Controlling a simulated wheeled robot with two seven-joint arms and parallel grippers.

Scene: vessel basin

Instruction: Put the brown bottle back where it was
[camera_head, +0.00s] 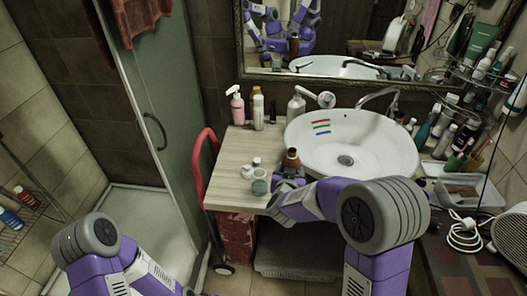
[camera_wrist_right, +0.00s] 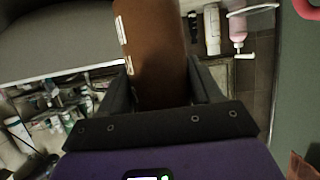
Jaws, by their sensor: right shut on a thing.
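The brown bottle (camera_head: 292,158) is between the jaws of my right gripper (camera_head: 290,174), at the right side of the wooden counter (camera_head: 232,170), close to the basin's left rim. In the right wrist view the brown bottle (camera_wrist_right: 152,50) fills the space between the two dark fingers of the right gripper (camera_wrist_right: 162,88), which is shut on it. The bottle's lower part is hidden by the gripper, and I cannot tell whether it touches the counter. My left arm shows at the lower left of the head view, but its gripper is out of view.
A greenish jar (camera_head: 260,183) and small white containers (camera_head: 254,164) stand just left of the bottle. The white basin (camera_head: 375,142) is at its right. The counter's left middle is clear.

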